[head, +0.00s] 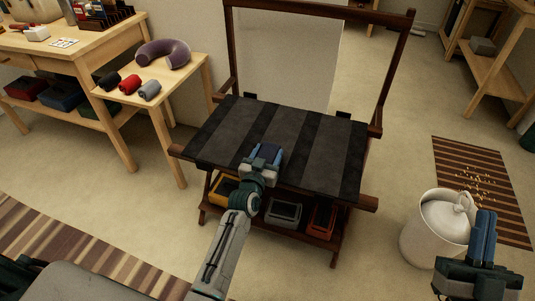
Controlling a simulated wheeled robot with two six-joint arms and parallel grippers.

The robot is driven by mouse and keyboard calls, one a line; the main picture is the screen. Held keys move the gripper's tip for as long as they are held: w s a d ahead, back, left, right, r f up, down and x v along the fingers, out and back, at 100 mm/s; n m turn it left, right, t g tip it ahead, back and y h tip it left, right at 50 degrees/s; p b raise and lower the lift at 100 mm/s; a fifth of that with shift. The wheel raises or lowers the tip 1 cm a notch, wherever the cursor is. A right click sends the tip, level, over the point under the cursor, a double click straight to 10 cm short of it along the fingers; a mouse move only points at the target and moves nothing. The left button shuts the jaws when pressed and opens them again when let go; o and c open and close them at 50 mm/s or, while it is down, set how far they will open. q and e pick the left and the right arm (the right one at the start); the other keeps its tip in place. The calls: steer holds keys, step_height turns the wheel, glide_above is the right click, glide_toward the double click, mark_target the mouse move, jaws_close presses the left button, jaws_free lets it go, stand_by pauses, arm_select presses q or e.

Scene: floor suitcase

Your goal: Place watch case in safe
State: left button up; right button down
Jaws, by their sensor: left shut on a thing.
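My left gripper (264,152) is over the front middle of a black and grey striped bench top (315,138). It is shut on a small dark thing, mostly hidden between its fingers. I cannot tell for sure whether this is the watch case, or whether it touches the bench. My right gripper (483,238) is at the lower right, in front of a white bin, with its blue fingers close together and nothing visible between them. I cannot clearly pick out a safe; a grey box (284,212) stands on the shelf under the bench.
A yellow box (223,190) and an orange-red box (322,219) share the low shelf. A dark wooden frame (393,65) rises behind the bench. The white bin (420,232) stands at the right. A wooden side table (185,75) holds a neck pillow (163,53) and several rolls.

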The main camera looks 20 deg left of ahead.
arm_select(q)
steer(key=o, duration=1.1)
